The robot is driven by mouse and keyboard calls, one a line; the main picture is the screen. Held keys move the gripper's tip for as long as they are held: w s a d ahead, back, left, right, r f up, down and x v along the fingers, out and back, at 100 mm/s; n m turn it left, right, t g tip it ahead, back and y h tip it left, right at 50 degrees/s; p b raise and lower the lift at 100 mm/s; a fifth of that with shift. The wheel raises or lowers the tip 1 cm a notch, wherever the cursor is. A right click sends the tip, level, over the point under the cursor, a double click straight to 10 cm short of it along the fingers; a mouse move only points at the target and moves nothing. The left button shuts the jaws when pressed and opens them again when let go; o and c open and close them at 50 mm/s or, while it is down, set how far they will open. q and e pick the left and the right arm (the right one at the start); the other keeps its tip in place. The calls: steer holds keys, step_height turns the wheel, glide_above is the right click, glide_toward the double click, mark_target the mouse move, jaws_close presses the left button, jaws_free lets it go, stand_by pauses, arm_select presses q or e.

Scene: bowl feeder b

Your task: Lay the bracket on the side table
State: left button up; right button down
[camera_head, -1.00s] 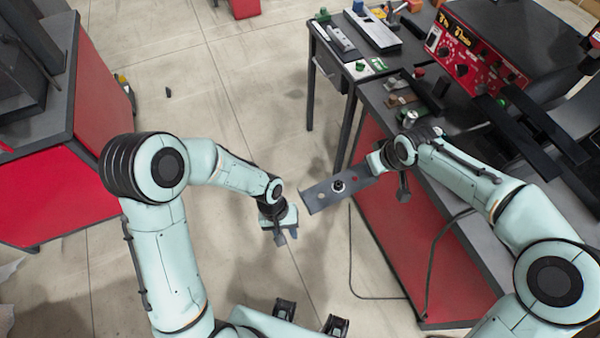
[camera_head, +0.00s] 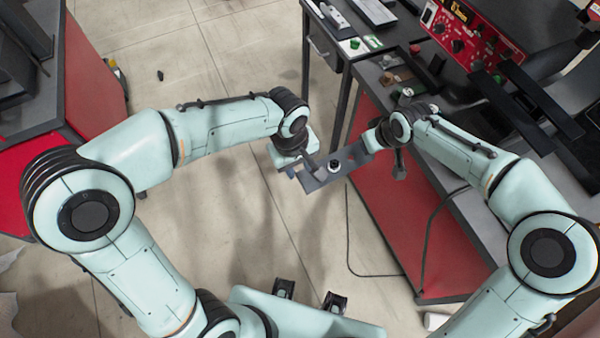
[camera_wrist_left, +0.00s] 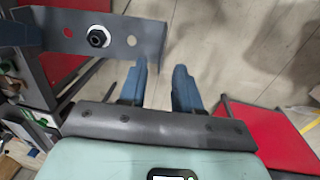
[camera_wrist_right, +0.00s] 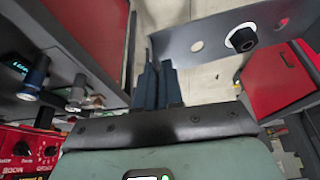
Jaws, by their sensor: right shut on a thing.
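The bracket (camera_head: 350,158) is a flat grey metal strip with holes and a black bolt in its middle. It hangs in the air over the floor. My right gripper (camera_head: 369,147) is shut on its right end; the right wrist view shows the closed fingers (camera_wrist_right: 158,82) at the strip (camera_wrist_right: 214,36). My left gripper (camera_head: 300,166) is close to the strip's free left end. In the left wrist view its fingers (camera_wrist_left: 161,80) are apart and empty, with the strip (camera_wrist_left: 116,24) just past their tips. I cannot tell for sure which surface is the side table.
A dark table (camera_head: 351,46) with a drawer stands at the top. A red-sided workbench (camera_head: 398,222) on the right carries a red control box (camera_head: 470,32) and dark rails. A red cabinet (camera_head: 92,80) stands at the left. The floor between is mostly clear; a cable hangs by the workbench.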

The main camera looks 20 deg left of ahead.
mark_target(300, 180)
arm_select(q)
steer(key=f, duration=0.6)
steer(key=shift+w+d+f, duration=0.2)
steer(key=shift+d+f, duration=0.05)
steer(key=shift+f, duration=0.15)
arm_select(e)
steer(key=shift+r, duration=0.1)
arm_select(q)
jaws_close()
steer(key=shift+r, duration=0.1)
arm_select(e)
steer(key=c, duration=1.2)
jaws_free()
